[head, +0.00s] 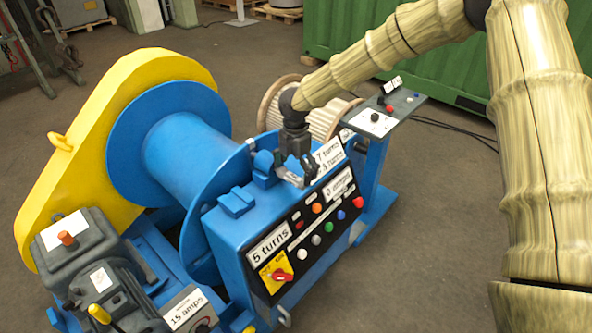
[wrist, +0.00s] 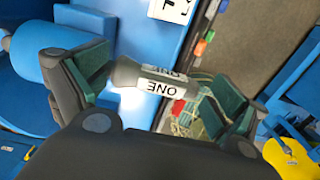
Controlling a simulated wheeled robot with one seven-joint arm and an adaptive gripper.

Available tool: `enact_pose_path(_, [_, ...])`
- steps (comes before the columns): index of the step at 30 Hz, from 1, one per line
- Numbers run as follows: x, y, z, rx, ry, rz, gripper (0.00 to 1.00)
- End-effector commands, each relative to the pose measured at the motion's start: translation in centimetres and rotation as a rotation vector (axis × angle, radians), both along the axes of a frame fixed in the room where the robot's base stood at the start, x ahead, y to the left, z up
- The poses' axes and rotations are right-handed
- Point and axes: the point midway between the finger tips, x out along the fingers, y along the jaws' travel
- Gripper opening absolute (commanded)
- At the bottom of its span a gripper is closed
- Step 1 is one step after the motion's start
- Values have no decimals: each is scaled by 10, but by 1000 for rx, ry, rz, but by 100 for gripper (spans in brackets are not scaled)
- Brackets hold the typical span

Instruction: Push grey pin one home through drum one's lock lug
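Grey pin one (wrist: 160,82) shows in the wrist view. It has a white label reading ONE and dark, wider ends. It lies crosswise between the widely spread fingers of my gripper (wrist: 158,92). I cannot tell whether either finger touches it. In the head view my gripper (head: 297,170) points down just over the blue winch housing, beside a blue rounded block (head: 265,164). The blue drum (head: 185,150) is to its left. The lock lug and the pin's tip cannot be made out.
The control panel (head: 310,235) with buttons and a red switch (head: 282,277) faces forward below my gripper. A grey control stand (head: 375,122) is close on the right. A yellow chain guard (head: 100,130) stands left, and a green container (head: 370,30) is behind.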

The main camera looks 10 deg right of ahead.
Motion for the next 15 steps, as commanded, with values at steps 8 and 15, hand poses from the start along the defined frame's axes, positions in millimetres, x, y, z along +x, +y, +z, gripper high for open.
enact_pose_path(8, [0,0,0,-1,1,0,100])
enact_pose_path(15, [0,0,23,1,-2,0,100])
